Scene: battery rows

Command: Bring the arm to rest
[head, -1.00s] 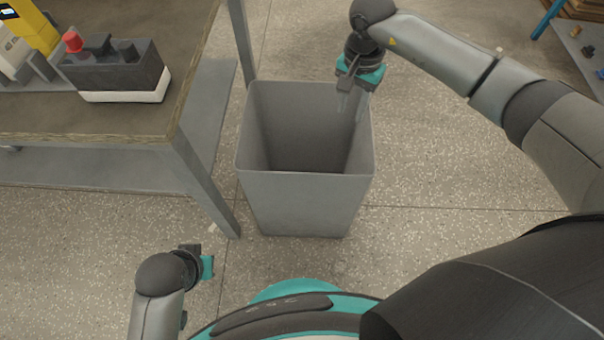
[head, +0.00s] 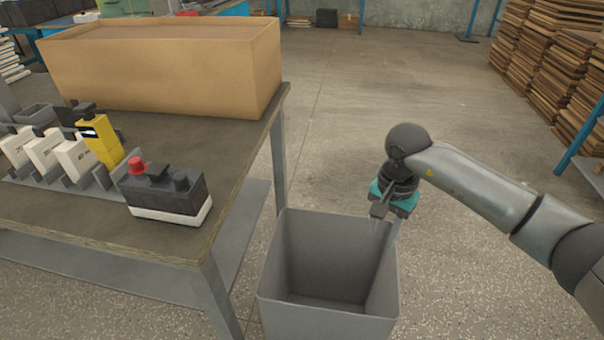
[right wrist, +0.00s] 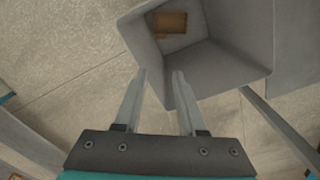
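My right gripper (head: 384,228) hangs fingers-down over the right rim of a grey bin (head: 330,320). In the right wrist view its two fingers (right wrist: 159,75) are apart with nothing between them. The bin (right wrist: 225,50) also shows there, and a brown block-like thing (right wrist: 170,22) lies inside it. In the head view the part of the bin's inside that shows looks empty. My left gripper is out of view.
A workbench (head: 120,240) at left carries a large cardboard box (head: 170,65), a row of white and yellow batteries (head: 75,158), and a dark device with a red button (head: 165,195). Stacked boards (head: 555,50) stand at far right. Floor behind the bin is clear.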

